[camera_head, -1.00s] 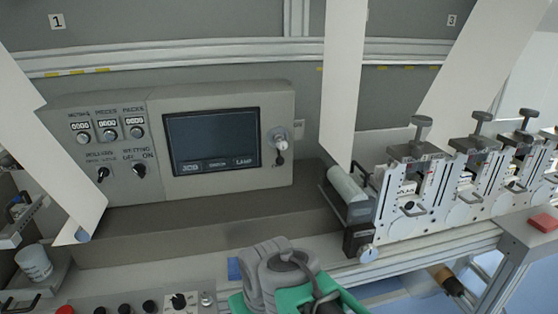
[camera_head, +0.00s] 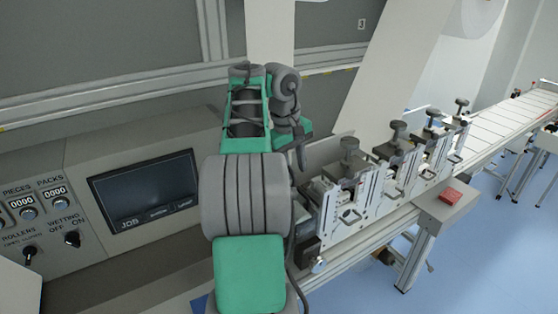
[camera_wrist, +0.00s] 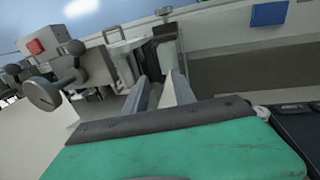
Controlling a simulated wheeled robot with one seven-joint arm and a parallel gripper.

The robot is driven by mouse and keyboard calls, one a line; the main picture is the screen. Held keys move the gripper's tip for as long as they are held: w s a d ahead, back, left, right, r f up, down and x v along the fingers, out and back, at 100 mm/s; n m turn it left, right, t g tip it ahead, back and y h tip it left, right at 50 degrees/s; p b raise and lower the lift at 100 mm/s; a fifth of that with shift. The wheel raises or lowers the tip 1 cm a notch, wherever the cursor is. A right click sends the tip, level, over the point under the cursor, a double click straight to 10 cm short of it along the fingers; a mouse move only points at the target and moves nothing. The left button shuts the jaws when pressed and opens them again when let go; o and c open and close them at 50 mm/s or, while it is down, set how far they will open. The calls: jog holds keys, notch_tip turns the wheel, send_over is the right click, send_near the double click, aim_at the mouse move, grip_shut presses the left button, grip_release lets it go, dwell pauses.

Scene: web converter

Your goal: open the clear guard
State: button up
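I cannot make out a clear guard for certain in either view. A row of slitter-like stations with black knobs (camera_head: 349,146) stands on the rail right of my arm. My gripper (camera_wrist: 160,92) shows in the wrist view with its two fingers apart and nothing seen held between them. A white bracket with a handle (camera_wrist: 124,30) lies beyond the fingertips; I cannot tell whether they touch it. In the head view my raised arm hides the left end of the row, and the fingertips are hard to make out there.
The control panel with its dark screen (camera_head: 146,188) stands left of my arm. A red button on a grey box (camera_head: 450,195) is at the right. White paper webs (camera_head: 392,80) slope down behind the stations. A conveyor (camera_head: 505,125) runs off to the far right.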

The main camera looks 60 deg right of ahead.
aim_at(301, 191)
jog(key=f+b, duration=0.1)
jog(key=f, duration=0.1)
jog(key=d+f+b, duration=0.1)
jog(key=f+b, duration=0.1)
jog(key=f, duration=0.1)
jog(key=s+d+f+b, duration=0.1)
jog(key=f+b, duration=0.1)
jog(key=shift+f, duration=0.25)
jog(key=shift+a, duration=0.1)
jog(key=shift+c, duration=0.4)
grip_shut()
dwell(0.6)
